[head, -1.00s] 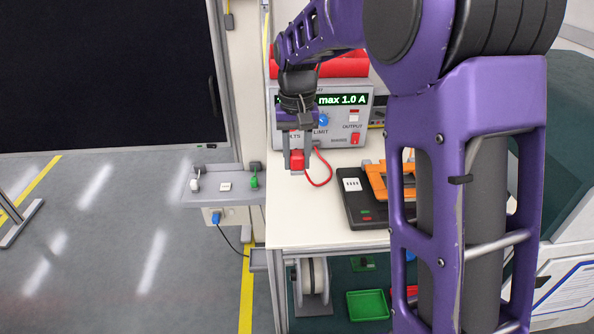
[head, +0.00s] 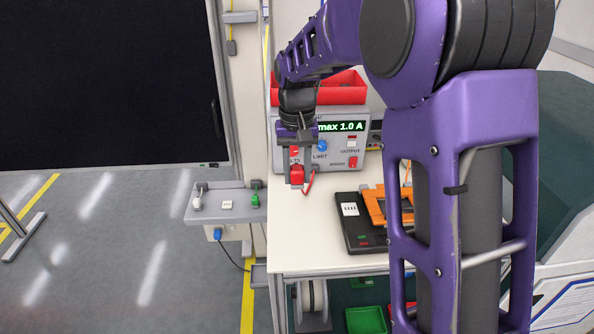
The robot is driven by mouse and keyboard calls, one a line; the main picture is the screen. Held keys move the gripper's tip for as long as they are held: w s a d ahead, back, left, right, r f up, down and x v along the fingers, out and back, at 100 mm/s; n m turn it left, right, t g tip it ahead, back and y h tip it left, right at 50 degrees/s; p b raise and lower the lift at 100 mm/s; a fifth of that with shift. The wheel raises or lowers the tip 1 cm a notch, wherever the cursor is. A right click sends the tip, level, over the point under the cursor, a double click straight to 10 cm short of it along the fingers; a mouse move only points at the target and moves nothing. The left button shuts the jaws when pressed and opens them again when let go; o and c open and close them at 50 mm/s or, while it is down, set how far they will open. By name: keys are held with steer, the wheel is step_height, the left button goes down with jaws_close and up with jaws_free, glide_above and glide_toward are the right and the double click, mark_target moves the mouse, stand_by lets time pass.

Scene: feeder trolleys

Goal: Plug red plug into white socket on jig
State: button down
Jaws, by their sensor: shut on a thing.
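My gripper (head: 296,170) points down above the left part of the white bench and is shut on the red plug (head: 296,175). The plug hangs between the fingertips, with a red cable (head: 309,183) running from it up toward the power supply. The jig (head: 358,235) is a dark board to the right of the gripper, partly behind my arm. The white socket (head: 349,209) sits at its upper left corner. The plug is apart from the socket, to its left and farther back. An orange frame (head: 375,206) lies on the jig.
The grey power supply (head: 352,150) stands behind the gripper, with a red bin (head: 345,88) behind it. A grey side shelf (head: 215,212) at left carries small white and green fittings. The bench top (head: 305,240) left of the jig is clear. A green tray (head: 366,321) is below.

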steer(key=w+d+p, duration=0.1)
steer(key=w+d, duration=0.1)
steer(key=d, duration=1.1)
steer(key=shift+d+p, duration=0.35)
stand_by(0.4)
steer(key=shift+f, duration=0.1)
steer(key=shift+f, duration=1.4)
steer(key=shift+f+b, duration=1.9)
steer(key=shift+f, duration=1.15)
